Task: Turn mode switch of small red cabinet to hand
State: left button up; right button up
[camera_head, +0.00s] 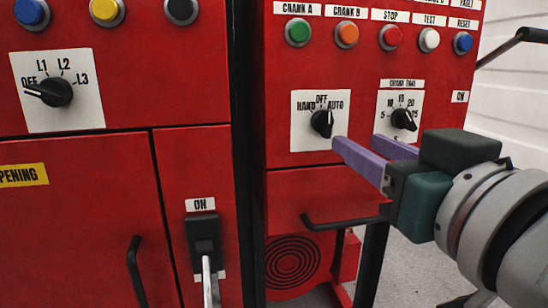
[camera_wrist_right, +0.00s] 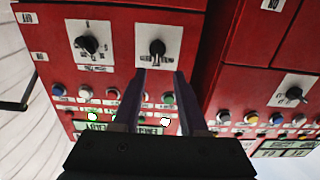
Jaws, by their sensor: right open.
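The small red cabinet (camera_head: 285,185) stands on the right in the head view. Its mode switch (camera_head: 321,123) is a black knob on a white plate marked HAND, OFF and AUTO; its exact setting is too small to tell. The switch also shows near the top middle of the wrist view (camera_wrist_right: 157,47). My right gripper (camera_head: 357,142) is open and empty, its purple fingers pointing at the panel just below and right of the switch. In the wrist view the fingertips (camera_wrist_right: 159,74) lie either side of the switch's line, apart from the knob. My left gripper is not in view.
A crank time knob (camera_head: 404,119) sits right of the mode switch, close to the fingers. A row of coloured buttons (camera_head: 346,34) runs above. A black bar handle (camera_head: 340,221) sticks out below. A larger red cabinet (camera_head: 75,225) stands at left.

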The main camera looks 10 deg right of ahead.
aim_at(329, 123)
jog(key=w, duration=1)
jog(key=shift+d+r+b, duration=0.1)
jog(key=shift+b, duration=0.2)
jog(key=shift+s, duration=0.1)
grip_shut()
